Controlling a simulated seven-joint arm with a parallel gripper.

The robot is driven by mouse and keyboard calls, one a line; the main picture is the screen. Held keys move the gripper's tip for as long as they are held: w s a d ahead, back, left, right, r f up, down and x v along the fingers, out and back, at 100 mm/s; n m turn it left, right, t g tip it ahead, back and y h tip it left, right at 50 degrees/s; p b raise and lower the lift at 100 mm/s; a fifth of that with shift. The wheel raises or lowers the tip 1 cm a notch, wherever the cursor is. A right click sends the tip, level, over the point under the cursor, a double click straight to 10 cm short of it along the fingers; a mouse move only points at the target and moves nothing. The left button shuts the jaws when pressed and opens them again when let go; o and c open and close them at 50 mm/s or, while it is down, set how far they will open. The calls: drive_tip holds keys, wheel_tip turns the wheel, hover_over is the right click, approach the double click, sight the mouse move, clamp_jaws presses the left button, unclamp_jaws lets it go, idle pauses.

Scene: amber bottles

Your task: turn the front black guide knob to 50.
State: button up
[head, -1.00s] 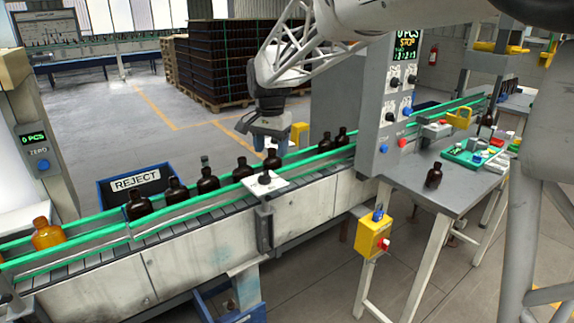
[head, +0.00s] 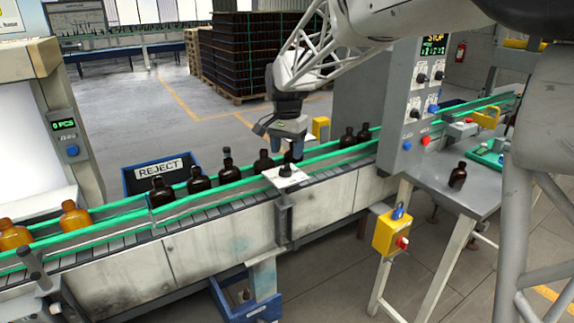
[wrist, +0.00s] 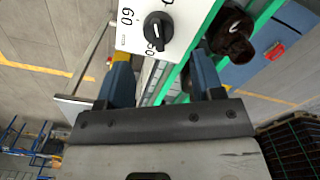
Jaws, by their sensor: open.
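The black guide knob (head: 285,171) sits on a white dial plate (head: 296,179) at the front side of the conveyor. In the wrist view the knob (wrist: 158,31) shows from above at the top centre, with "60" and "50" printed on the white plate (wrist: 183,14). The "50" is partly covered by the knob's lower edge. I cannot tell its exact setting. My gripper (head: 290,158) hangs just above and slightly behind the knob, pointing down. In the wrist view its two blue fingers (wrist: 163,72) are apart, with nothing held between them; the knob is beyond their tips.
Several dark bottles (head: 199,180) stand on the conveyor, some close beside my gripper. Amber bottles (head: 75,217) are at the left. Green guide rails (head: 130,205) run along the belt. A grey control cabinet (head: 398,110) stands right; a blue reject bin (head: 130,180) stands behind.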

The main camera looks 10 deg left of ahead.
sight(287, 164)
drive_tip(key=shift+f, duration=2.6)
drive_tip(key=c, duration=0.8)
drive_tip(key=shift+c, duration=0.2)
